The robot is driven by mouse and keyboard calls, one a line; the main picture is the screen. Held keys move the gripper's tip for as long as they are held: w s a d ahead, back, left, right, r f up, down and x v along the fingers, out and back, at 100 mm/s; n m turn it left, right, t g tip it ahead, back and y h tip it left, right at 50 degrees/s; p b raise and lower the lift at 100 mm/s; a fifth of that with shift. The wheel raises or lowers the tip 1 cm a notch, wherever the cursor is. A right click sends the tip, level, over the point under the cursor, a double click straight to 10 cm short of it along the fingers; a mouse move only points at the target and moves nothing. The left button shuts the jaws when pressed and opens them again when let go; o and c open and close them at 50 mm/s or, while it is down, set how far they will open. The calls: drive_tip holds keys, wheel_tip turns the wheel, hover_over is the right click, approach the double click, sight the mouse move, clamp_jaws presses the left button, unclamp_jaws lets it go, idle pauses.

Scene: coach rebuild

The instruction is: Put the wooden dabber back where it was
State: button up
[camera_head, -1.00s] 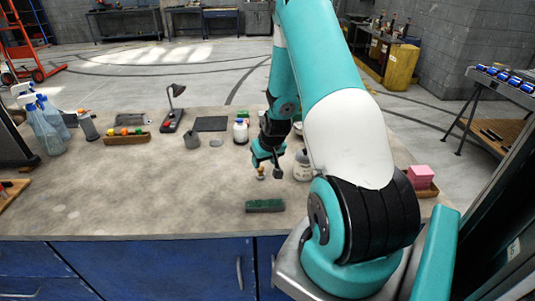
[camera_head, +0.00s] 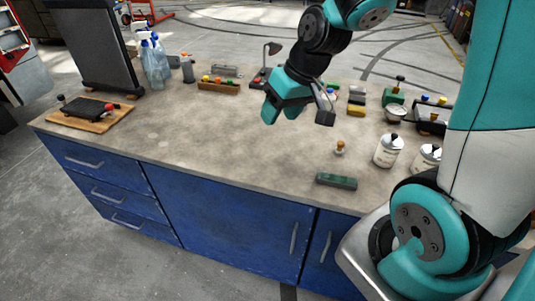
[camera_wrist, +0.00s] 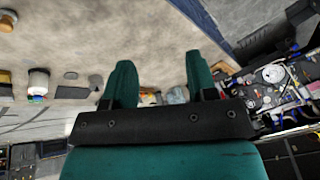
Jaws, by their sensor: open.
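The wooden dabber appears to be the small object with a tan knob (camera_head: 339,147), standing alone on the worktop behind a dark green block (camera_head: 337,181). A tan knob at the top left edge of the wrist view (camera_wrist: 6,20) may be the same thing, partly cut off. My teal gripper (camera_head: 281,112) hangs above the worktop, up and left of the dabber and apart from it. Its two fingers stand wide apart in the wrist view (camera_wrist: 158,82). I see nothing held between them.
Two white jars (camera_head: 388,151) stand right of the dabber. At far left a dark slab (camera_head: 88,107) lies on a wooden board (camera_head: 68,121). Spray bottles (camera_head: 157,66), a wooden rack (camera_head: 219,87) and a small lamp (camera_head: 272,50) line the back. The worktop's left middle is clear.

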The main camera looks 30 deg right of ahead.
drive_tip(key=s+a+r+n+g+y, duration=0.1)
drive_tip(key=s+a+r+n+g, duration=0.2)
drive_tip(key=s+a, duration=1)
drive_tip(key=s+r+n, duration=0.3)
drive_tip(key=r, duration=0.1)
drive_tip(key=shift+s+a, duration=0.2)
drive_tip(key=shift+a, duration=0.2)
